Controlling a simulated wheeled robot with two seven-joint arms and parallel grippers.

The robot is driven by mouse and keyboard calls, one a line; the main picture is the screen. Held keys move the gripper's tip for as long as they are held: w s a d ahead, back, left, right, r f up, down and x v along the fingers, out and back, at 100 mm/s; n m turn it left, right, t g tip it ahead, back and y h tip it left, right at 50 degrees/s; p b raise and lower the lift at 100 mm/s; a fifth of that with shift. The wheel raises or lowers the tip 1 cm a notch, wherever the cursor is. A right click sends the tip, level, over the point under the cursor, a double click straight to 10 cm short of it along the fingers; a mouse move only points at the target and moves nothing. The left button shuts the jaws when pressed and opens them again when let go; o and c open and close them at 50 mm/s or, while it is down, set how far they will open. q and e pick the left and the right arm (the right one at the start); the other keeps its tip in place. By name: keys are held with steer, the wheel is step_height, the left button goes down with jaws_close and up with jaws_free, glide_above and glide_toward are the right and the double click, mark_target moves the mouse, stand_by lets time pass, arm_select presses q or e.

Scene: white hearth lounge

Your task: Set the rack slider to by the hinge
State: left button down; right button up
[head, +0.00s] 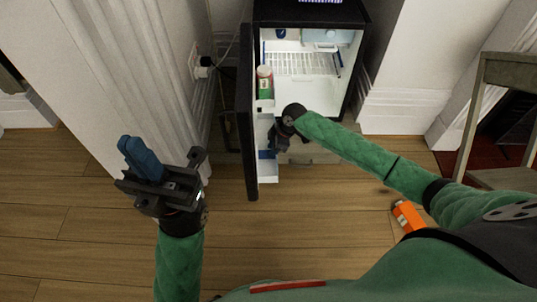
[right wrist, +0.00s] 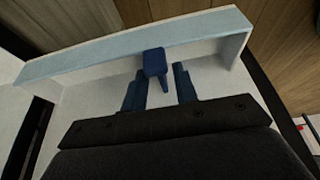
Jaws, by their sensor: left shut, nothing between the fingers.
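A small black fridge (head: 364,20) stands open, its door (head: 247,130) swung out on the left with the hinge at the fridge body. A pale rack (head: 268,174) is on the door's inner side. The blue rack slider (right wrist: 155,62) sits on the rack's front rail, about mid-length in the right wrist view. My right gripper (right wrist: 160,88) is open, its fingers either side of the slider's lower tab; I cannot tell whether they touch it. In the head view the right gripper (head: 275,143) is at the rack. My left gripper (head: 130,150) is shut and empty, left of the door.
A green and white container (head: 265,82) stands in the upper door shelf. A wire shelf (head: 300,64) is inside the fridge. A wooden table (head: 490,120) is at right, an orange object (head: 408,215) on the floor. The floor left of the door is clear.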

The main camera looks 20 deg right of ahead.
steer(key=shift+b+x, duration=0.45)
steer(key=shift+x, duration=1.4)
jaws_close()
steer(key=w+d, duration=0.1)
steer(key=w, duration=0.3)
steer(key=w+d, duration=0.1)
steer(key=w, duration=0.4)
steer(key=w+d, duration=0.1)
steer(key=w, duration=0.4)
steer(key=shift+w+d, duration=0.1)
steer(key=shift+d, duration=0.2)
jaws_free()
steer(key=shift+r, duration=0.1)
